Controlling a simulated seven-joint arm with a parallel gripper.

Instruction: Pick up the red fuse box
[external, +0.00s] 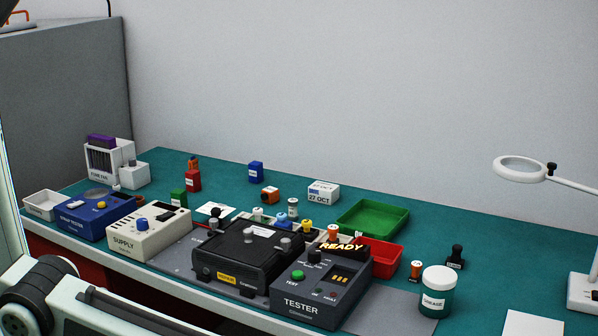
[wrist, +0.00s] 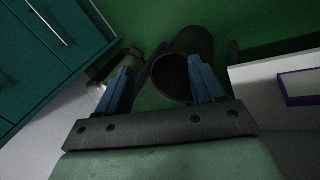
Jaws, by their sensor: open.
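A small red box (external: 193,181) stands on the teal bench mat in the left half of the external view, behind the green box. An orange-topped item (external: 193,162) shows directly above or just behind it; I cannot tell which. Its label is too small to read. In the wrist view my gripper (wrist: 160,70) is open, with two blue fingers apart and nothing held between them. A dark, hollow cylinder lies beyond the fingers. The red box is not in the wrist view, and my gripper is outside the external view, far from the bench items.
A green box (external: 178,197) is close in front of the red box. A blue box (external: 256,172) and an orange box (external: 270,193) stand to its right. A fuse rack (external: 110,160) stands left.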

